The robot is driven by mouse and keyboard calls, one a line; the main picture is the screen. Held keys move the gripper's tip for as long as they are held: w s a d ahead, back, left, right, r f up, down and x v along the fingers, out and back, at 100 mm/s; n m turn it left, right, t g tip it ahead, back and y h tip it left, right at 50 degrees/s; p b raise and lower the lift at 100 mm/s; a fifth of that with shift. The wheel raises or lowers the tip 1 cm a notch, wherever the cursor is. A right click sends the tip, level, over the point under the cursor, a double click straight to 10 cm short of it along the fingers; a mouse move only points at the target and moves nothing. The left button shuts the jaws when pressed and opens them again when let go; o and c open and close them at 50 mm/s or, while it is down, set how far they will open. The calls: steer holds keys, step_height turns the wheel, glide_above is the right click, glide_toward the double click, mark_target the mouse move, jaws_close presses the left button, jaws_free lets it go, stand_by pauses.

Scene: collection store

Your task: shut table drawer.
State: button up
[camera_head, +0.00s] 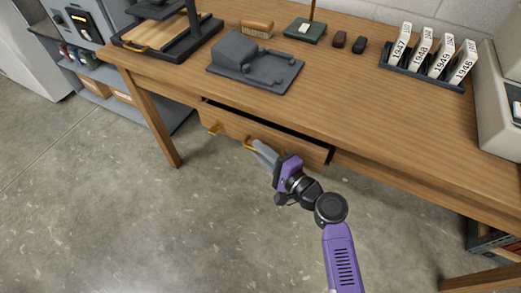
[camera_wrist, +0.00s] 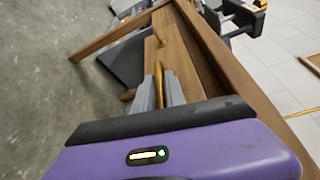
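The table drawer (camera_head: 285,140) is a wooden drawer under the front edge of the long wooden table (camera_head: 330,105). It stands partly open, with a dark gap behind its front panel, wider toward the right. It has two brass handles; the left one (camera_head: 214,128) is free. My gripper (camera_head: 253,146) is at the other handle (camera_head: 247,142), in front of the drawer. In the wrist view the grey fingers (camera_wrist: 160,90) lie on either side of the brass handle (camera_wrist: 159,77), closed closely on it. The drawer's inside is mostly hidden.
On the table are a dark grey block-like device (camera_head: 250,65), a brush (camera_head: 257,29), a green base (camera_head: 305,30) and a rack of numbered tags (camera_head: 425,70). A grey shelf (camera_head: 100,75) stands left. The concrete floor (camera_head: 120,220) before the table is clear.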

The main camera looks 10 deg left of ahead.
mark_target(268, 140)
jaws_close()
stand_by(1.1)
steer(key=w+b, duration=0.1)
steer(key=w+d+b, duration=0.1)
steer(key=w, duration=0.1)
steer(key=shift+w+d+f, duration=0.15)
steer(key=shift+w+d, duration=0.05)
steer(key=shift+w, duration=0.1)
steer(key=shift+w+d+r, duration=0.15)
steer(key=shift+w+r, duration=0.05)
steer(key=shift+w, duration=0.1)
steer(key=shift+o, duration=2.4)
jaws_free()
